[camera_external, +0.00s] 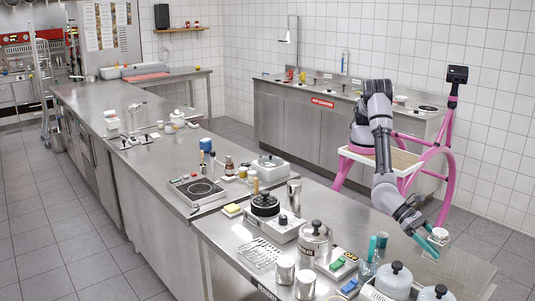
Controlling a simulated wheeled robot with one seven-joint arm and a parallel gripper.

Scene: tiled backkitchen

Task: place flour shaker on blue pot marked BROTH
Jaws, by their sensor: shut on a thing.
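My gripper (433,243), with teal fingers, is at the right, over the right end of the near steel counter. It is shut on a small silver-white thing (440,234), which looks like the flour shaker; no marking on it can be read. I cannot tell its exact height above the counter. Two grey-blue lidded pots, one at the front (394,280) and one cut by the bottom edge (436,293), stand below and left of my gripper. I cannot read BROTH on either, so I cannot tell which is the named pot.

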